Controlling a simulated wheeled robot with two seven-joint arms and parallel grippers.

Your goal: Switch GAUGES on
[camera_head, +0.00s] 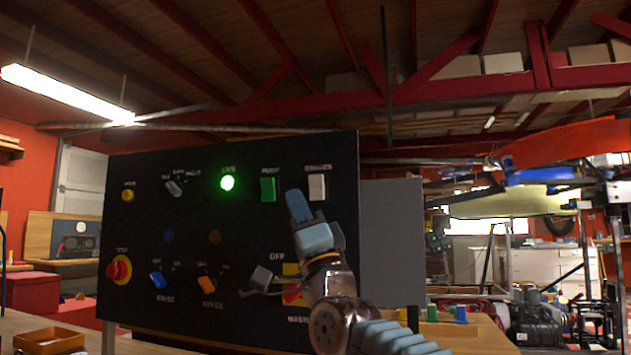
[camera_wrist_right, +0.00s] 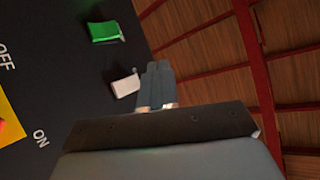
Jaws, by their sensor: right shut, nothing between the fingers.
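A white rocker switch (camera_head: 317,187) sits at the top right of the black control panel (camera_head: 135,235); its small label looks like GAUGES but is blurred. It also shows in the right wrist view (camera_wrist_right: 126,86), just left of my fingertips. My right gripper (camera_head: 298,205) is shut and empty, its fingers pointing up just below and left of the white switch in the head view. In the right wrist view the fingers (camera_wrist_right: 158,78) are side by side. I cannot tell whether they touch the switch. My left gripper is not in view.
A green switch (camera_head: 268,189) is left of the white one, then a lit green lamp (camera_head: 228,183). A red button (camera_head: 119,269), blue and orange knobs, and a yellow-backed main switch (camera_head: 291,269), partly hidden by my arm, are lower. An orange tray (camera_head: 48,341) is at lower left.

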